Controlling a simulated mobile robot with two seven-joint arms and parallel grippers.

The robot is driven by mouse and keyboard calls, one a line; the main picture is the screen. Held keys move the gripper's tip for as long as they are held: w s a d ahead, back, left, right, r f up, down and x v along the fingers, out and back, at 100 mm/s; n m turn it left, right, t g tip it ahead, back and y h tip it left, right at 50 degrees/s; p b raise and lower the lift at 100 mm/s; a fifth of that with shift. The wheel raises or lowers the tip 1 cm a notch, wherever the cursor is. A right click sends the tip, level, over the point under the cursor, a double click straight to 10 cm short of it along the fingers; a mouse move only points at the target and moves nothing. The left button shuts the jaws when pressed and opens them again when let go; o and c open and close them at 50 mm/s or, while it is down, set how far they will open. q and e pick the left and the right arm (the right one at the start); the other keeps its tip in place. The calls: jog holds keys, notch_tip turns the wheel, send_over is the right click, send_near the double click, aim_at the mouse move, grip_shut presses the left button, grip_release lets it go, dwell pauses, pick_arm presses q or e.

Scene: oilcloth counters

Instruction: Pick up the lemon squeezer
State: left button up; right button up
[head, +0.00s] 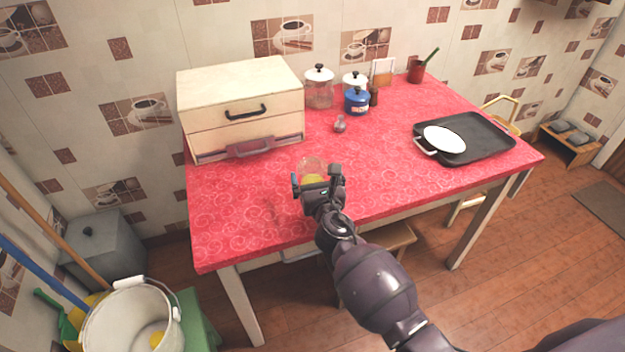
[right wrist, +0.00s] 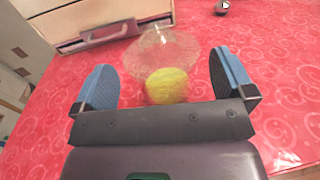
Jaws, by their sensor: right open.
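The lemon squeezer appears to be the clear glass dish (head: 313,164) on the red oilcloth table, just beyond my right gripper. It also shows in the right wrist view as a transparent round dish (right wrist: 160,50). A yellow lemon-like piece (right wrist: 168,86) is at its near side, and also shows in the head view (head: 313,180); I cannot tell whether it lies in the dish or in front of it. My right gripper (head: 316,181) is open, its blue-padded fingers on either side of the yellow piece. In the right wrist view the gripper (right wrist: 164,80) hides the near part. My left gripper is not in view.
A cream drawer box (head: 236,95) stands behind left. Glass jars, a blue pot (head: 357,100) and a small pear-shaped item (head: 340,124) stand behind. A black tray (head: 485,137) with a white pan lies at right. The tabletop (head: 235,220) left of the gripper is clear.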

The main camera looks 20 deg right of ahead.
aim_at(313, 169)
jog(key=shift+w+d+f, duration=0.1)
jog(key=shift+w+f, duration=0.05)
jog(key=shift+w, duration=0.45)
jog(key=shift+w+d+f, duration=0.1)
jog(key=shift+w, duration=0.5)
jog(key=shift+w+r, duration=0.15)
jog(key=shift+w, duration=0.3)
jog(key=c, duration=0.8)
jog(key=shift+c, duration=0.5)
jog(key=shift+r, duration=0.15)
